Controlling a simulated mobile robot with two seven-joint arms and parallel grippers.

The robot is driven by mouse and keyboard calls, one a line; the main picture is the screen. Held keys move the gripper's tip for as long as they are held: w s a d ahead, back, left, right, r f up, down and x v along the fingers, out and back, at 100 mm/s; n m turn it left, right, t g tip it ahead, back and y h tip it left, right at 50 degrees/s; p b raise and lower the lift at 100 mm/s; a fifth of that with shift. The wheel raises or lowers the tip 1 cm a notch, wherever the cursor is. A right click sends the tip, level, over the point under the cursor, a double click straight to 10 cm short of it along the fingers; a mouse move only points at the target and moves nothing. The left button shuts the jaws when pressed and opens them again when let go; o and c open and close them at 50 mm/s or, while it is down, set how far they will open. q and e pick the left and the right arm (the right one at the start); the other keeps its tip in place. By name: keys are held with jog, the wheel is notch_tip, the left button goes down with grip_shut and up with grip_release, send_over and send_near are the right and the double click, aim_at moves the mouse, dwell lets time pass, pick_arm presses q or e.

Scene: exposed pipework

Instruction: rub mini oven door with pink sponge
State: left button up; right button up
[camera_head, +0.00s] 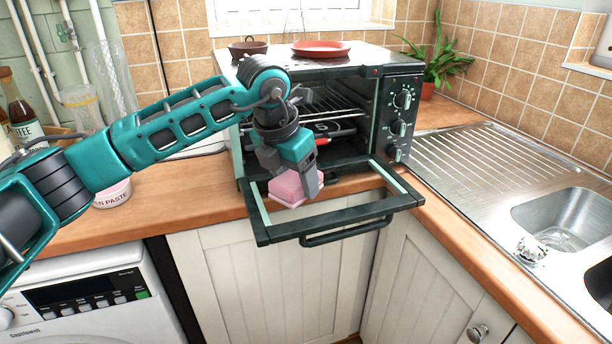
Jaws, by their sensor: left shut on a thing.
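The mini oven (398,84) stands on the wooden counter with its door (333,222) swung down open. The dark door frame reaches out past the counter's front edge, with its handle at the lower front. The pink sponge (287,188) is at the left part of the open door, inside the frame outline. My left gripper (308,188) points down and is shut on the pink sponge. Whether the sponge touches the door is hard to tell. My right gripper is not in view.
A red-handled item (335,132) lies inside the oven below the rack. A red plate (321,49) and a brown bowl (247,47) sit on top. A plant (436,60) stands behind right, a steel sink (565,218) at right. Bottles (22,112) and glass jars stand at left.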

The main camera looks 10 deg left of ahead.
pick_arm(q)
jog(key=shift+s+a+f, duration=0.1)
jog(key=shift+s+a, duration=0.2)
jog(key=shift+a, duration=0.1)
jog(key=shift+r+p, duration=1.8)
jog(key=shift+r, duration=1.25)
jog(key=shift+r+p, duration=0.95)
jog(key=shift+r, duration=0.6)
